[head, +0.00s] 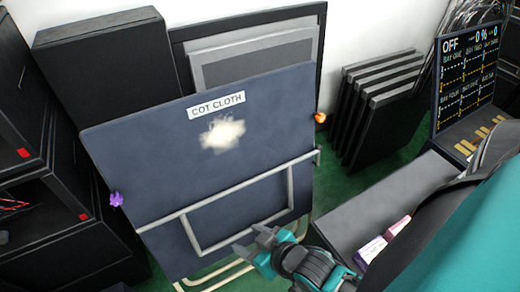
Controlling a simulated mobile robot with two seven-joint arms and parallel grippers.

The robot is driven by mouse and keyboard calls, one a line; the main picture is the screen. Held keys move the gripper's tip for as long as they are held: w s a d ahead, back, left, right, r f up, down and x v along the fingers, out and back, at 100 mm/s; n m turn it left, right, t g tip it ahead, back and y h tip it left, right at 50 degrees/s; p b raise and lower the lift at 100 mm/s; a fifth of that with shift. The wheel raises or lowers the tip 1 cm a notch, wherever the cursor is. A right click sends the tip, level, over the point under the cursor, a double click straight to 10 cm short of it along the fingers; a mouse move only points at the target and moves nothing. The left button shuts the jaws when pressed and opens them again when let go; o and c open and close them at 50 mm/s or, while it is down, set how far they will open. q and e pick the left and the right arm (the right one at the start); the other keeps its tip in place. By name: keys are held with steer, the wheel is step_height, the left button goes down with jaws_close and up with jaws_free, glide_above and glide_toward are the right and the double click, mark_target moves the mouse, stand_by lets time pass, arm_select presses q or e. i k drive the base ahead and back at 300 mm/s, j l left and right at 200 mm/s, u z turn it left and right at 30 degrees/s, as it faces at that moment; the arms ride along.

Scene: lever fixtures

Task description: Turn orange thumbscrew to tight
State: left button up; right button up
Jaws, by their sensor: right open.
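The orange thumbscrew (320,117) is a small knob at the right edge of a dark blue panel (150,150) labelled "COT CLOTH". A purple thumbscrew (116,199) is at the panel's left edge. My right gripper (251,241) is open with nothing seen between its fingers. It is in front of the panel's lower part, near the pale metal frame (290,185), well below and left of the orange thumbscrew. I cannot tell whether it touches the frame. My left gripper is not in view. Whether the orange thumbscrew is tight cannot be told.
Grey-black slabs (375,110) stand right of the panel. A grey box (355,205) and a display reading "OFF" (465,75) are further right. Black cabinets (60,200) crowd the left. Green floor shows between the panel and the slabs.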

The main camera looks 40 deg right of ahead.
mark_target(320, 118)
steer(key=z, duration=0.85)
steer(key=k+l, duration=0.15)
steer(key=k, duration=0.3)
steer(key=k+l+u, duration=0.15)
steer(key=k, duration=0.3)
